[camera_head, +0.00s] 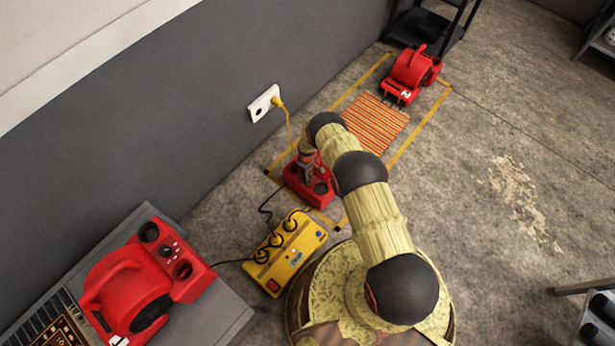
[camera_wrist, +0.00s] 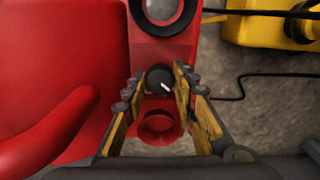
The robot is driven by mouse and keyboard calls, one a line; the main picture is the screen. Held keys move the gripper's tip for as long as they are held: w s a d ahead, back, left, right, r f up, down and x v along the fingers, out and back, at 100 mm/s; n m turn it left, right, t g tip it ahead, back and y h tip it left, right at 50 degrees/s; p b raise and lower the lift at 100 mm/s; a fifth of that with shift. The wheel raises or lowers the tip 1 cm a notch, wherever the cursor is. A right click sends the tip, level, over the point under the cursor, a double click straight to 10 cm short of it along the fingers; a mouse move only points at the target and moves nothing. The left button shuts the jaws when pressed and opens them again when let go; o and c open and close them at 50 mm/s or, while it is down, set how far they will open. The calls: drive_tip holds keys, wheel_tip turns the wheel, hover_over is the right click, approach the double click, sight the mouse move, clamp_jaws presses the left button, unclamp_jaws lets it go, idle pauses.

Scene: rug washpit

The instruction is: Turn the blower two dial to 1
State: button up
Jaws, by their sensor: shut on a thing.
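A red blower (camera_head: 308,190) stands on the floor under my gripper, at the near end of the taped area; its number is hidden. The same red housing fills the left of the wrist view (camera_wrist: 60,70). My gripper (camera_wrist: 157,84) is shut on a small black dial (camera_wrist: 161,77) on this housing, one finger on each side. The dial's white pointer mark slants down to the right in the wrist view. I cannot read any scale marks around it. In the head view my arm and gripper (camera_head: 307,160) hide the dial.
A yellow power box (camera_head: 286,252) with cables sits close by. Another red blower (camera_head: 138,285) rests on a grey surface at lower left. A third red blower (camera_head: 411,73) stands beyond the striped rug (camera_head: 374,121). A wall socket (camera_head: 264,103) is behind. Floor at right is mostly clear.

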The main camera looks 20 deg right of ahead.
idle(0.4)
drive_tip(key=o, duration=0.9)
wheel_tip(320, 180, up, 12)
idle(0.3)
idle(0.4)
